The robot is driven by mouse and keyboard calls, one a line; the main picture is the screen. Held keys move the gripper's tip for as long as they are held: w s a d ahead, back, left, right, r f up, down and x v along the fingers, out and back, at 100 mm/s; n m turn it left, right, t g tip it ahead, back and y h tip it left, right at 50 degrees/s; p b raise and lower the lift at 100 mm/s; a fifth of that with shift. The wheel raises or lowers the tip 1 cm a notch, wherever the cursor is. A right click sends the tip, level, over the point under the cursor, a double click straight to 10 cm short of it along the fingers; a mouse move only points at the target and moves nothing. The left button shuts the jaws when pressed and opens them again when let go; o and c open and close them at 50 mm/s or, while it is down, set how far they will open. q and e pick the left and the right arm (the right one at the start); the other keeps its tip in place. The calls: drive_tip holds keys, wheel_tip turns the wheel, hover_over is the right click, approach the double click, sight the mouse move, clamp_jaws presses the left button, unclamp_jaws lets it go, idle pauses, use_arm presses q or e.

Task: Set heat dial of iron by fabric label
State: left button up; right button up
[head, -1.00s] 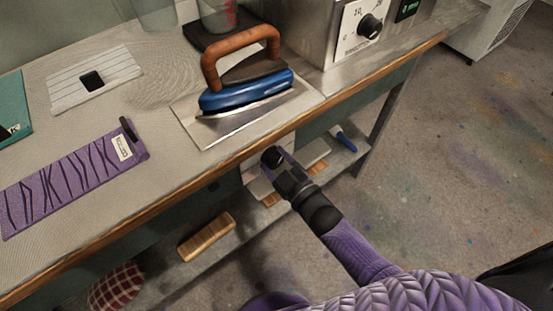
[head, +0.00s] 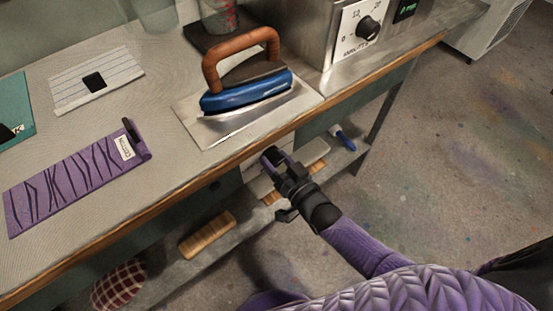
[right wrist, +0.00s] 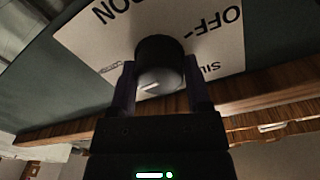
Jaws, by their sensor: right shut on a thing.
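The iron (head: 246,95), blue with a brown wrapped handle, stands on a metal plate on the bench. A dark dial knob (right wrist: 158,66) with a light pointer mark sits on a white printed dial plate (right wrist: 205,28), on the bench front below the iron. "OFF" and part of "SIL" show upside down on the plate; other print is partly hidden. My right gripper (head: 268,156) is shut on the knob, one finger on each side in the right wrist view (right wrist: 160,85). A purple striped fabric (head: 70,180) bears a small white label (head: 124,147), too small to read surely. My left gripper is out of view.
A white striped cloth (head: 95,80) and a teal piece (head: 14,115) lie on the bench. A metal box with a dial (head: 368,29) stands at the back right. The lower shelf holds a wooden block (head: 207,234) and a checkered bundle (head: 118,285). The floor at right is clear.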

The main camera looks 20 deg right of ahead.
drive_tip(key=m, duration=0.3)
drive_tip(key=shift+w+r, duration=0.1)
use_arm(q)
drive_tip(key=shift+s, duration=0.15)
use_arm(e)
drive_tip(key=shift+m, duration=0.5)
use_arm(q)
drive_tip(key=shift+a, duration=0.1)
use_arm(e)
drive_tip(key=o, duration=1.3)
drive_tip(key=shift+c, duration=0.2)
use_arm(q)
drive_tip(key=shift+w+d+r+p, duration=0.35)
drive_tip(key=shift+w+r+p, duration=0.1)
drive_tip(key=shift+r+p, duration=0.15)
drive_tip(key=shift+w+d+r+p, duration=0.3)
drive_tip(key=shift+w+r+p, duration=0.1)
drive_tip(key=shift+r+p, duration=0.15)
use_arm(e)
drive_tip(key=v, duration=1)
